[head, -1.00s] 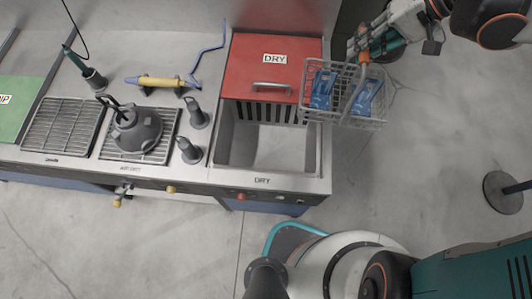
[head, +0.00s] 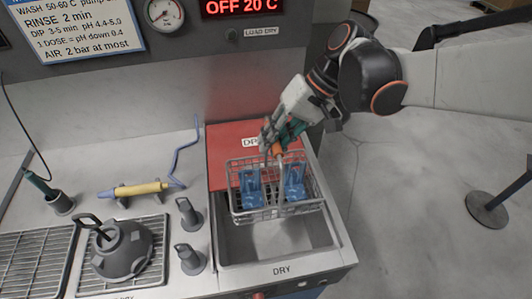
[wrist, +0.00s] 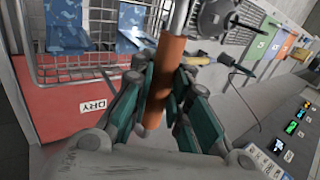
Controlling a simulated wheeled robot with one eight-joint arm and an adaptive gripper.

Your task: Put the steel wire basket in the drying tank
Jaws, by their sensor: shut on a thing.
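The steel wire basket (head: 277,207) holds two blue camouflage pieces and hangs from my gripper (head: 280,143). My gripper is shut on the basket's orange-brown handle, which shows between the fingers in the wrist view (wrist: 165,80). The basket is over the drying tank (head: 280,250), in front of and partly over its red lid (head: 225,147). The lid is pushed back, and the front of the tank is open. The basket looks above the rim; its exact height is hard to tell. The wrist view also shows the basket (wrist: 85,70) beside the red lid.
Left of the tank stand two grey nozzles (head: 189,215), a grey domed lid (head: 123,248) on a grate and a yellow-handled tool (head: 140,189) with a blue hose. A control panel (head: 250,37) rises behind. A post base (head: 487,209) stands on the floor at right.

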